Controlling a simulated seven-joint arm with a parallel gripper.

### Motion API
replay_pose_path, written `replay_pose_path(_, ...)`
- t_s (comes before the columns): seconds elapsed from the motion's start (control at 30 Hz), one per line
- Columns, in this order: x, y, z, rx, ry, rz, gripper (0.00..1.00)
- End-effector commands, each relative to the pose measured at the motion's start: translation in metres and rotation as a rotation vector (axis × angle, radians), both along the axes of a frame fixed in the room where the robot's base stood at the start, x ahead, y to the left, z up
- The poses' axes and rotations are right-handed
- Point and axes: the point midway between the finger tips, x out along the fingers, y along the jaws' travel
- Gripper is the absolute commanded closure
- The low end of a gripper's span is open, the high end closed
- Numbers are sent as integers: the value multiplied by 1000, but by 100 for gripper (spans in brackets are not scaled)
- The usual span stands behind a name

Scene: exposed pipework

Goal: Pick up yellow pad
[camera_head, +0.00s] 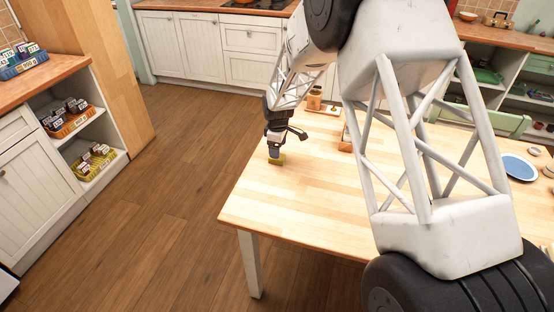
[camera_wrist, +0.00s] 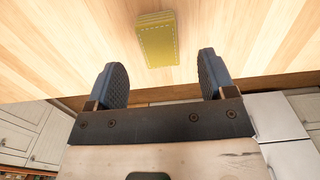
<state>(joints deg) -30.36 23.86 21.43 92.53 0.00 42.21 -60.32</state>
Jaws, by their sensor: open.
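The yellow pad (camera_wrist: 157,42) lies flat on the wooden table (camera_head: 320,195), close to its left edge. In the wrist view it shows whole, as a small rectangle with a dashed border, ahead of the gap between my two fingers. In the head view the pad (camera_head: 277,160) shows at the tip of my gripper (camera_head: 274,148), partly covered by it. In the wrist view my gripper (camera_wrist: 164,82) is open and empty, with a dark pad-faced finger on each side. I cannot tell the exact height of the fingers above the table.
A small jar (camera_head: 313,101) and a wooden block-like object (camera_head: 346,138) stand farther back on the table. A blue plate (camera_head: 519,167) lies at the right. The table's front part is clear. A shelf unit with baskets (camera_head: 70,122) stands at the left, across the floor.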

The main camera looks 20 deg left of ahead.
Motion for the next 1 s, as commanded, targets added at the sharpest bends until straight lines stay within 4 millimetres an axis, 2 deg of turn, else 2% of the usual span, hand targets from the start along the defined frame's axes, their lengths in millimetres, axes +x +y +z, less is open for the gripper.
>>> replay_pose_path(0.37,0,0,-3,0,0,0,23)
replay_pose_path(0.8,1,3,-45,0,0,0,23)
replay_pose_path(1.0,1,3,-52,0,0,0,23)
